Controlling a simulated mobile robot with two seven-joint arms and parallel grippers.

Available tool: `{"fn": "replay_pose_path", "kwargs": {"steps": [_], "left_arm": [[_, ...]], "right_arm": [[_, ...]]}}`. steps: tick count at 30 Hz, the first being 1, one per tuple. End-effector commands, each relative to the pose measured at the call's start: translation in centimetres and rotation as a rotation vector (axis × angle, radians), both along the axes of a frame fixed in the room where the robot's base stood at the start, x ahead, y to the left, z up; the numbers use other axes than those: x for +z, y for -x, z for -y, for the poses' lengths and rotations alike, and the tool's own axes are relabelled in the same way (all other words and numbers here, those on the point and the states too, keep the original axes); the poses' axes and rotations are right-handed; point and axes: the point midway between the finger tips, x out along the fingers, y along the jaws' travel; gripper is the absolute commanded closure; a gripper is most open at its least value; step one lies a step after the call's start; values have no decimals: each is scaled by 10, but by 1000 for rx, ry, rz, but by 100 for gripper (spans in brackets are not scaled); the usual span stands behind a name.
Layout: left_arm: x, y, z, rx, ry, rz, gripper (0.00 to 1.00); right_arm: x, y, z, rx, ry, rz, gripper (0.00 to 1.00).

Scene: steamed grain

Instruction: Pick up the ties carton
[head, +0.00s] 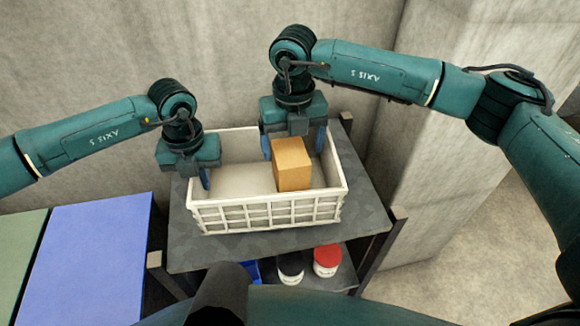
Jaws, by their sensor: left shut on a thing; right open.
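A plain orange-brown carton (294,165), which I take to be the ties carton, stands in the right half of a white crate (268,217). My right gripper (293,148) is over the crate, just behind and above the carton. Its blue fingers are spread wide, one toward each side of the carton; I cannot tell whether they touch it. My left gripper (197,178) is at the crate's left end. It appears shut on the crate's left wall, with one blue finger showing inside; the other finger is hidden.
The crate stands on a dark grey shelf top (230,251). A red-lidded tub (327,261) and a dark-lidded tub (291,268) are on the level below. A blue panel (85,260) lies to the left. Concrete walls close off the back and right.

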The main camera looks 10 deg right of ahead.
Motion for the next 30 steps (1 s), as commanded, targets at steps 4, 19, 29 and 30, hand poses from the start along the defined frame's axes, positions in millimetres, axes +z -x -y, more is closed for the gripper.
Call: {"fn": "replay_pose_path", "kwargs": {"steps": [4,19,29,30], "left_arm": [[1,0,0,0,1,1,100],[1,0,0,0,1,1,100],[1,0,0,0,1,1,100],[1,0,0,0,1,1,100]], "right_arm": [[-22,2,-5,0,1,-3,15],[-44,1,-6,0,0,0,24],[-44,1,-6,0,0,-1,51],[-44,1,-6,0,0,-1,55]]}}
